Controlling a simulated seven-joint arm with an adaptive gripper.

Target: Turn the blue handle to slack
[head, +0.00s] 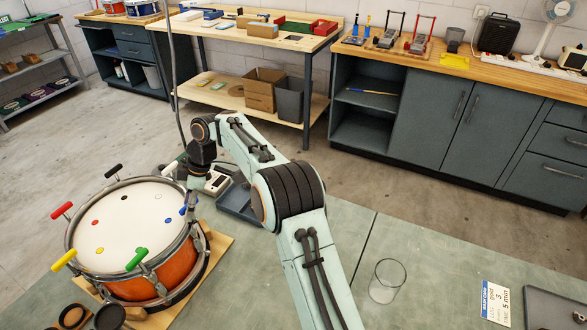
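The drum (150,272) has an orange shell, a white skin and a metal rim. It stands at the left of the bench with coloured handles around its rim. A small blue patch (183,210) shows at the drum's right edge, partly hidden by my gripper (192,203). My gripper points down at that right edge, right over or against the blue spot. Its fingers are too small and dark to show whether they are open or shut, or touching the handle.
Red (62,209), yellow (63,260), green (136,259), black (113,171) and white (171,167) handles stand out around the rim. A dark tray (238,203) lies behind my gripper. A clear glass (387,281) stands on the bench to the right. The bench between has free room.

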